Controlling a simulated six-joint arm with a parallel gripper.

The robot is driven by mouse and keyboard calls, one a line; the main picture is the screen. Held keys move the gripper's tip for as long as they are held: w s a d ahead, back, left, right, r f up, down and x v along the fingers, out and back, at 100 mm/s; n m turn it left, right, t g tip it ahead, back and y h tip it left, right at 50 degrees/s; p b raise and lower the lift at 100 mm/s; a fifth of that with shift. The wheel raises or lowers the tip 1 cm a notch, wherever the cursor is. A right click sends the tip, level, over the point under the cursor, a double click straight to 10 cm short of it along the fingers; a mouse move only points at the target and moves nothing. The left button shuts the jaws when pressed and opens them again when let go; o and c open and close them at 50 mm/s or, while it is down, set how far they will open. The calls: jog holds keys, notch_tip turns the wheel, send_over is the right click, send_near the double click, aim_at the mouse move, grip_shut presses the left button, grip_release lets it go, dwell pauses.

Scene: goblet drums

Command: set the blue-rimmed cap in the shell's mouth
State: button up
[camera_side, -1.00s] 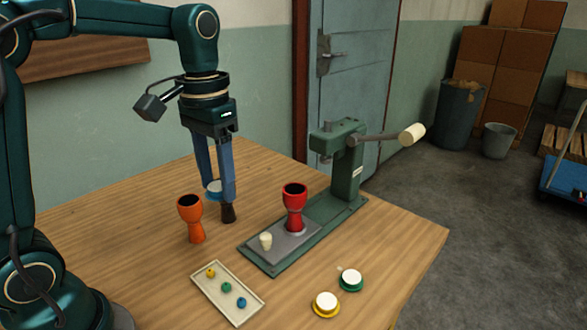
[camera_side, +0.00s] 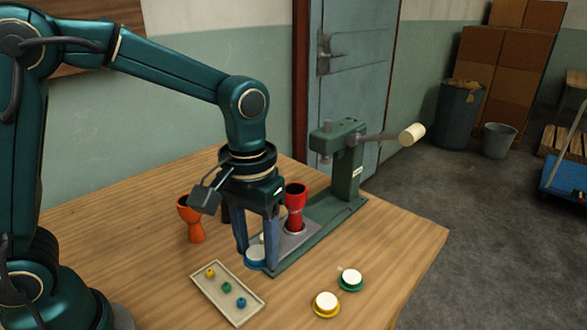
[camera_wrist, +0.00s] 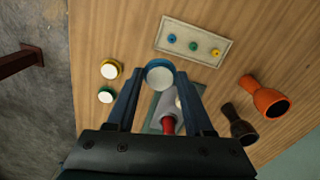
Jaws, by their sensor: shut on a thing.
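My gripper (camera_side: 257,262) is shut on the blue-rimmed cap (camera_side: 256,254), holding it between the fingertips with its white face showing. In the wrist view the cap (camera_wrist: 160,74) sits between the two fingertips (camera_wrist: 159,78). A red goblet-shaped shell (camera_side: 296,200) stands upright on the green press's base, its dark mouth up. The cap is in front and to the left of it in the side view, apart from it. The shell is partly hidden in the wrist view. How high the cap is above the table is hard to tell.
The green press (camera_side: 348,165) has a pale-handled lever. An orange shell (camera_side: 192,222) and a dark shell (camera_wrist: 240,125) stand at the left. A tray (camera_side: 212,292) holds small coloured pieces. A yellow-rimmed cap (camera_side: 325,304) and green-rimmed cap (camera_side: 350,279) lie at front right.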

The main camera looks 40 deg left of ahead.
send_over(297, 328)
jog(key=s+d, duration=0.1)
jog(key=f, duration=0.5)
jog(key=shift+s+d+f, duration=0.1)
jog(key=shift+s+f, duration=0.1)
jog(key=shift+f, duration=1.85)
jog(key=shift+f, duration=0.2)
jog(key=o, duration=1.3)
